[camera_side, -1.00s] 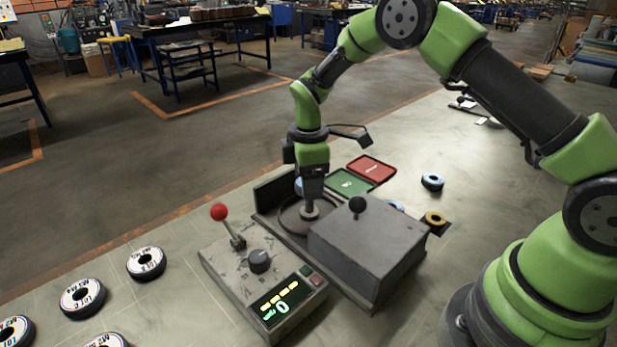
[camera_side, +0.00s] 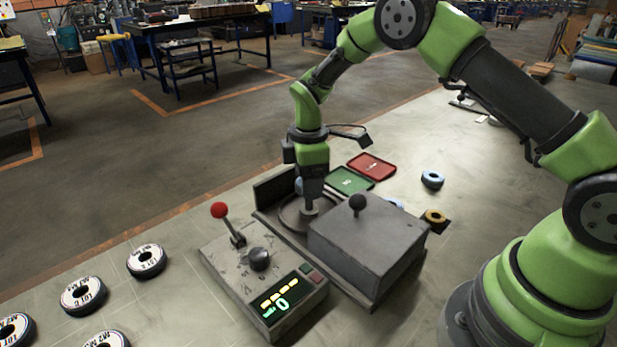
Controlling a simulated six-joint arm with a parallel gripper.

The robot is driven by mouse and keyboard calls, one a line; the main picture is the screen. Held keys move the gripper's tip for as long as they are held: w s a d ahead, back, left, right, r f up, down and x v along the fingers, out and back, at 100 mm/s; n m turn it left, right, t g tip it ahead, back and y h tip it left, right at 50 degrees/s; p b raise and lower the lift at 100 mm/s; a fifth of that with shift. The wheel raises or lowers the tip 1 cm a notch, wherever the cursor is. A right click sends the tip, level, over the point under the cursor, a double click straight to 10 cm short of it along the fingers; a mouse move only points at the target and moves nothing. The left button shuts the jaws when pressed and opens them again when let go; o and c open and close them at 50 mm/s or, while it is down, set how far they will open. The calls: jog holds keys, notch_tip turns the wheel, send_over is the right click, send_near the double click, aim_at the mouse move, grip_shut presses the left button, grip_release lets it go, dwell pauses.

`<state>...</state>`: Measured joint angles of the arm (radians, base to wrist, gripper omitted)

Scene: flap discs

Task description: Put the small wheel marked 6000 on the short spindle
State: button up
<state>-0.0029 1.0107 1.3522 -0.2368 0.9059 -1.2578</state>
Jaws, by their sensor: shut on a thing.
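My gripper (camera_side: 309,203) points straight down over the round dark plate (camera_side: 290,222) of the grey machine. It is shut on a small grey round piece (camera_side: 309,212) at the middle of that plate. I cannot tell whether the piece is fixed there or loose. A blue-rimmed wheel (camera_side: 432,179) lies on the table to the right, and a yellow one (camera_side: 435,216) lies on a dark square pad. Another blue-rimmed wheel (camera_side: 394,204) is partly hidden behind the grey housing. A bit of blue (camera_side: 298,186) shows behind my gripper. No 6000 marking is readable, and no bare spindle shows clearly.
The grey housing (camera_side: 368,249) with a black knob stands right of the plate. In front is a control box (camera_side: 262,278) with a red-ball lever. Green (camera_side: 350,181) and red (camera_side: 372,165) trays lie behind. Several black-and-white rolls (camera_side: 146,261) lie at the left.

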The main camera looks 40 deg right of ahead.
aim_at(309, 208)
jog(key=shift+f, duration=0.7)
dwell(0.5)
jog(key=shift+f, duration=1.55)
jog(key=o, duration=1.3)
jog(key=shift+c, duration=0.2)
jog(key=shift+r, duration=3.75)
